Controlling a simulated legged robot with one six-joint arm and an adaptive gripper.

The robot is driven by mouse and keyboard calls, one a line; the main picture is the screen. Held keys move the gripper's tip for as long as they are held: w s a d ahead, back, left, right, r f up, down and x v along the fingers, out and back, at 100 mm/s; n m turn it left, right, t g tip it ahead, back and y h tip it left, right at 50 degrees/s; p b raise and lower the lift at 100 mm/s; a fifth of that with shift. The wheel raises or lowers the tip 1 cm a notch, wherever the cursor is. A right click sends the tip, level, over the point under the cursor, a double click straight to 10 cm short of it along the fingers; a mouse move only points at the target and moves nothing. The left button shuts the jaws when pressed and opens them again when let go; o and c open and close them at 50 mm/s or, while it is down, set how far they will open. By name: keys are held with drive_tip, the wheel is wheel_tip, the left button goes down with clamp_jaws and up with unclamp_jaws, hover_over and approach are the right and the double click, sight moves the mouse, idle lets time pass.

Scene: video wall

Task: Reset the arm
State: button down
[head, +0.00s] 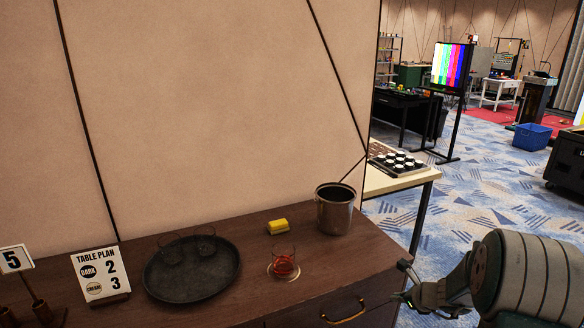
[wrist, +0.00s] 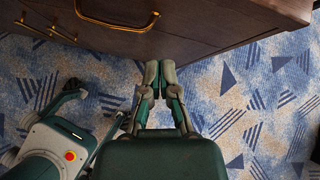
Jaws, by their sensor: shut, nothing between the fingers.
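My gripper (wrist: 160,70) is shut and empty in the wrist view, its two fingers together in front of the dark wooden cabinet (wrist: 215,22), over the patterned carpet. In the head view my gripper (head: 410,287) is at the lower right, beside the cabinet's right end and near a brass drawer handle (head: 345,314). Whether it touches the cabinet cannot be told. My arm's thick grey link fills the lower right corner of the head view.

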drive_tip(key=s+a+r+n+g, duration=0.3)
drive_tip(key=s+a+r+n, duration=0.9)
drive_tip(key=a+r+n, duration=0.4)
drive_tip(key=s+r+n+h, duration=0.2)
drive_tip(key=s+n, duration=0.4)
drive_tip(key=s, duration=0.3)
drive_tip(key=s+r+n+h, duration=0.2)
drive_tip(key=s+r+n, duration=0.2)
drive_tip(key=s, duration=0.5)
drive_tip(key=shift+s+a+n+t, duration=0.2)
drive_tip(key=shift+a+n+t, duration=0.1)
drive_tip(key=shift+n, duration=0.8)
